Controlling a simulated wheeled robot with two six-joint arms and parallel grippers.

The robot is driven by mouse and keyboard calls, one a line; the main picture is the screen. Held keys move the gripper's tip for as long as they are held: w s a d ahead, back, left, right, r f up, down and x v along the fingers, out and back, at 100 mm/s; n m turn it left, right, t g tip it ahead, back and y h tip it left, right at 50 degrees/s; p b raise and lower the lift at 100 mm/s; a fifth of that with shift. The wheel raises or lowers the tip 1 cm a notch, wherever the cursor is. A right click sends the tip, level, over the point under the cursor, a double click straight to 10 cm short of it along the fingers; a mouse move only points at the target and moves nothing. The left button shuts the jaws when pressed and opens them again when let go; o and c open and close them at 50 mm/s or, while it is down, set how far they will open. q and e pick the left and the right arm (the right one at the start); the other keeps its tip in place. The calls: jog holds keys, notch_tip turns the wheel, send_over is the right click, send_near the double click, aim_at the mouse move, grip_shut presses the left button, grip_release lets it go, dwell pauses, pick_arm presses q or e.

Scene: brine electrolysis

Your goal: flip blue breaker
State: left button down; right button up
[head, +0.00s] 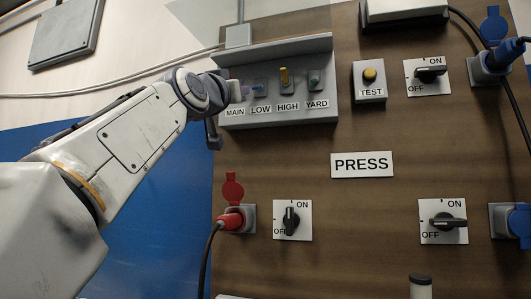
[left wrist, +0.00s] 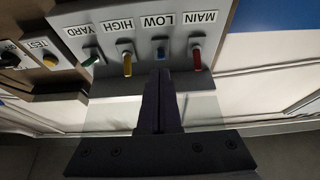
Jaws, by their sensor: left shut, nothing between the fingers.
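The breaker box (head: 325,108) on the wooden panel has levers labelled MAIN, LOW, HIGH and YARD. The blue breaker (head: 259,87) sits above LOW; it also shows in the left wrist view (left wrist: 161,52), just beyond my fingertips. My left gripper (head: 242,89) is at the left end of the box, shut and empty. In the left wrist view its closed fingers (left wrist: 162,74) point at the blue lever; I cannot tell whether they touch it. The red MAIN lever (left wrist: 196,59) is hidden behind my gripper in the head view. My right gripper is not in view.
The yellow HIGH lever (head: 284,77) and green YARD lever (head: 314,80) stand to the right of the blue one. A TEST button (head: 369,75) and rotary switches (head: 431,71) are further right. A red plug (head: 230,219) with a cable is below the box.

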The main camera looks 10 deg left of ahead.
pick_arm(q)
jog(key=shift+f, duration=0.1)
